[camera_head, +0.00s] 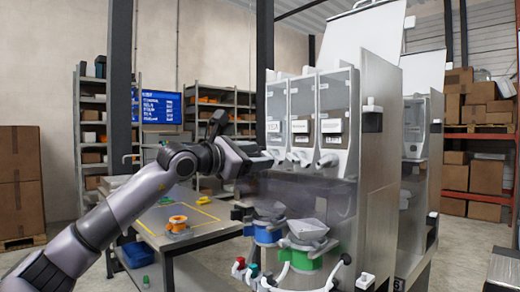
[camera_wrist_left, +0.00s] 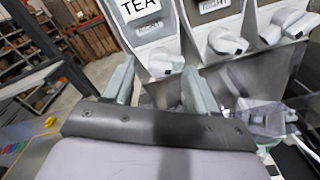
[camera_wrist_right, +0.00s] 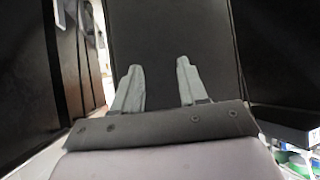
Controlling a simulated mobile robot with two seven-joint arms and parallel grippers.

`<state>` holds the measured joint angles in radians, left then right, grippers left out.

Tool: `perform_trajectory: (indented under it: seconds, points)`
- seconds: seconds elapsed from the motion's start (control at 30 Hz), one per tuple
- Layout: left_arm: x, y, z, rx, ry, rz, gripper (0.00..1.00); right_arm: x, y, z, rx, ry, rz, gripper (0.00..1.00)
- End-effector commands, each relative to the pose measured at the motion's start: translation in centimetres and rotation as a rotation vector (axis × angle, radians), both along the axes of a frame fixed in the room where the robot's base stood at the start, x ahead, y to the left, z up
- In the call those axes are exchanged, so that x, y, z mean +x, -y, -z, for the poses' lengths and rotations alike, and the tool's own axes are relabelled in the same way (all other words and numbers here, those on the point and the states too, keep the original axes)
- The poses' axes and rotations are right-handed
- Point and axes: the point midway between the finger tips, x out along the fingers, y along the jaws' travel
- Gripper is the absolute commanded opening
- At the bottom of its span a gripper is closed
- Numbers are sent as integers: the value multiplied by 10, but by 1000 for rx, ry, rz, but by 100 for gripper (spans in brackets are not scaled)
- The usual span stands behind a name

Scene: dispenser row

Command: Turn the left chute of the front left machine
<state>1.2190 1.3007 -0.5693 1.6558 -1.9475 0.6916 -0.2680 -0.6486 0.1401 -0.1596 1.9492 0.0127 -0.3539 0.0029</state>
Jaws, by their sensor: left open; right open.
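The front machine (camera_head: 376,140) has three clear-fronted dispensers in a row, each with a grey-white chute low on its front. The left chute (camera_wrist_left: 160,62) sits under a TEA label (camera_wrist_left: 142,8); in the head view it is mostly hidden behind my left gripper (camera_head: 264,161). In the left wrist view my left gripper (camera_wrist_left: 158,82) is open, and the chute shows between and just beyond its fingertips. I cannot tell whether they touch it. The middle chute (camera_head: 300,158) and right chute (camera_head: 328,161) are to the right. My right gripper (camera_wrist_right: 158,82) is open and empty, facing a dark panel.
Below the chutes stand a blue container (camera_head: 267,234) and a green container (camera_head: 306,259), both with grey tops. A table (camera_head: 205,232) with an orange spool (camera_head: 178,223) is at left. Another machine (camera_head: 413,130) stands behind at right. Shelves and boxes line the walls.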

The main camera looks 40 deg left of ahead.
Motion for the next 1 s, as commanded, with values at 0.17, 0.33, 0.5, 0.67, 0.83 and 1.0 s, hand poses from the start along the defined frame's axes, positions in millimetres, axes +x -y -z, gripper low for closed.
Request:
perform_trajectory:
  seconds: [0.17,0.33,0.5,0.67,0.83,1.0]
  points:
    - [11,2,-1,0,0,1,57,0,0,-6,0,0,0,43]
    - [13,1,0,1,0,0,57,0,0,-5,0,-1,0,43]
    - [12,1,0,0,0,1,35,0,0,-5,0,-1,0,43]
    - [12,1,0,0,0,1,1,0,0,-5,0,-1,0,43]
    - [12,1,1,-9,-1,1,1,0,0,-4,0,-1,0,43]
    - [12,2,1,-55,-4,1,1,-1,0,0,0,-1,0,43]
